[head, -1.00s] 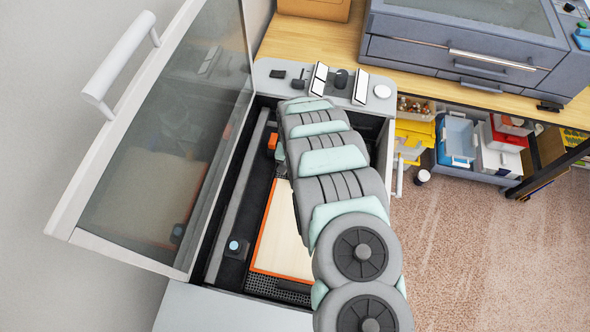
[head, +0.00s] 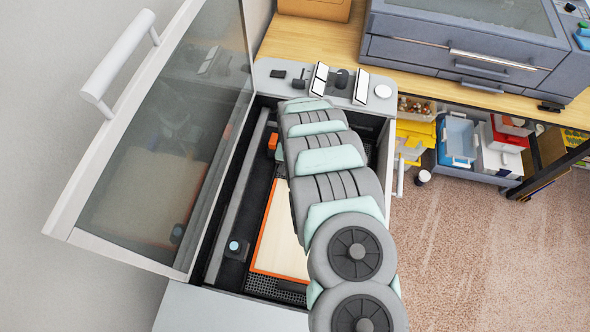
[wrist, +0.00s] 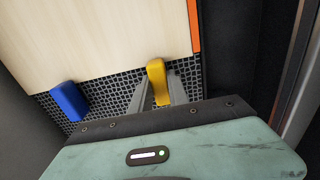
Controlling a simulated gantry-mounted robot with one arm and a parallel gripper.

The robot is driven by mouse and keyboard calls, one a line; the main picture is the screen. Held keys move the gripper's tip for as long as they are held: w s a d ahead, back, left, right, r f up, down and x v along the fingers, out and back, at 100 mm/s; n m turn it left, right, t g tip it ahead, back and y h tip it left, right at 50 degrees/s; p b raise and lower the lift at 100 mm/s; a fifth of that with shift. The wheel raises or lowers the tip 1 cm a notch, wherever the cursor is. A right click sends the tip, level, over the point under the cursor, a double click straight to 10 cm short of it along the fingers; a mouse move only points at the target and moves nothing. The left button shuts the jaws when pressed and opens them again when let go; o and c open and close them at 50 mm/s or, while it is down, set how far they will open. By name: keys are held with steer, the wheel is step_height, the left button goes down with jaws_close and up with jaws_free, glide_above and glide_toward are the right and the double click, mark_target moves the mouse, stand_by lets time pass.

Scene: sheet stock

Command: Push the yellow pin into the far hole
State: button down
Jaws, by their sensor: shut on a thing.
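The yellow pin (wrist: 157,78) shows in the wrist view, upright-looking and between the two grey fingers of my gripper (wrist: 158,90). The gripper is shut on it. The pin's upper part shows, close to the edge of a pale wood sheet (wrist: 105,35); its lower end and any hole under it are hidden. The black perforated bed (wrist: 112,92) lies around and below it. In the head view my arm covers the gripper and the pin.
A blue pin (wrist: 70,101) stands left of my gripper by the sheet's edge. The sheet, with an orange edge, also shows in the head view (head: 283,240). The machine's glass lid (head: 165,140) is raised on the left. Dark walls flank the bed.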

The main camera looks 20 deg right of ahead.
steer(key=shift+f, duration=0.2)
steer(key=c, duration=1.2)
jaws_free()
steer(key=shift+a, duration=0.15)
steer(key=shift+s, duration=0.15)
steer(key=shift+s+d+f, duration=0.1)
steer(key=shift+s+d, duration=0.05)
steer(key=shift+d, duration=0.1)
steer(key=shift+o, duration=0.5)
steer(key=o, duration=0.4)
steer(key=shift+w+a, duration=0.1)
steer(key=shift+w, duration=0.1)
